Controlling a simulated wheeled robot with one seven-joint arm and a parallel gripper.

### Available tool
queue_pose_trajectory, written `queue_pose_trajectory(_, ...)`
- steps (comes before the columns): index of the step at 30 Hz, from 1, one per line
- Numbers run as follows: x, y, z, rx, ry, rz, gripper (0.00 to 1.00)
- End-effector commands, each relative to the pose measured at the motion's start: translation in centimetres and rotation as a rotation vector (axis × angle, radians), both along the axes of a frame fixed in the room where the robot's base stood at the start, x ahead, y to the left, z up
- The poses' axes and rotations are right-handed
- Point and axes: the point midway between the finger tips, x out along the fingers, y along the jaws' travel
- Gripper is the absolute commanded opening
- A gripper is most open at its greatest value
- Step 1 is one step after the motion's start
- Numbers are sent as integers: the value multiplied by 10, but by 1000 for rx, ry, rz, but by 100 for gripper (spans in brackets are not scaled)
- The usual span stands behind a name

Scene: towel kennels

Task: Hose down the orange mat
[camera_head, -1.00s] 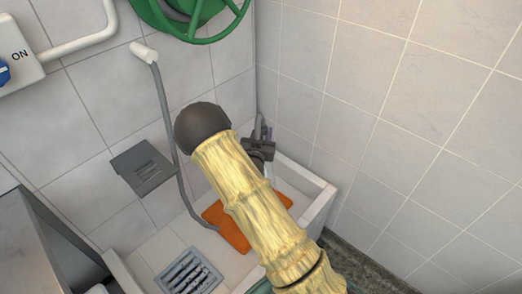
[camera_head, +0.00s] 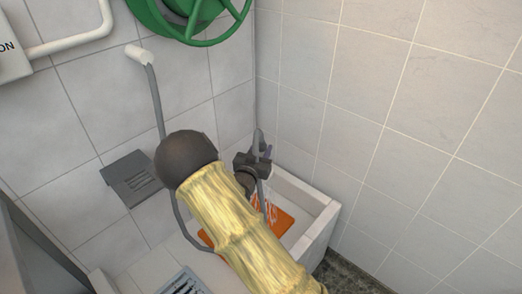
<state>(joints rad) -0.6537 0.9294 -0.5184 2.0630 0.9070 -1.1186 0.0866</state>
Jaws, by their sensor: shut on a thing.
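The orange mat (camera_head: 286,222) lies in the white-walled wash tray in the corner; my arm hides much of it. My dark gripper (camera_head: 252,163) is above the mat, shut on the hose nozzle (camera_head: 259,143), whose grey and purplish parts show beyond the jaws. Pale streaks, which look like water, run below the nozzle over the mat. The grey hose (camera_head: 157,100) hangs from a white wall outlet (camera_head: 140,55) and passes behind my arm.
The tray's raised white rim (camera_head: 322,222) stands close to the right wall. A floor grate (camera_head: 180,284) lies at the tray's left. A grey wall fitting (camera_head: 132,178) and a green hose reel (camera_head: 190,20) are on the left wall. A grey cabinet stands at far left.

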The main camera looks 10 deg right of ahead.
Motion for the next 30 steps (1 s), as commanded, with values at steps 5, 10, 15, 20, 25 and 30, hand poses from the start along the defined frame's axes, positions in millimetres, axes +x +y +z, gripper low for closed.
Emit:
queue_pose_trajectory(5, 0, 0, -6, -1, -3, 0, 0)
queue_pose_trajectory(10, 0, -2, -12, -1, -3, -2, 0)
queue_pose_trajectory(15, 0, -1, -18, -1, -3, -2, 0)
queue_pose_trajectory(20, 0, -1, -23, -1, -3, -1, 0)
queue_pose_trajectory(25, 0, 1, -28, 0, -4, 1, 0)
queue_pose_trajectory(30, -4, 6, -26, 0, -4, 1, 0)
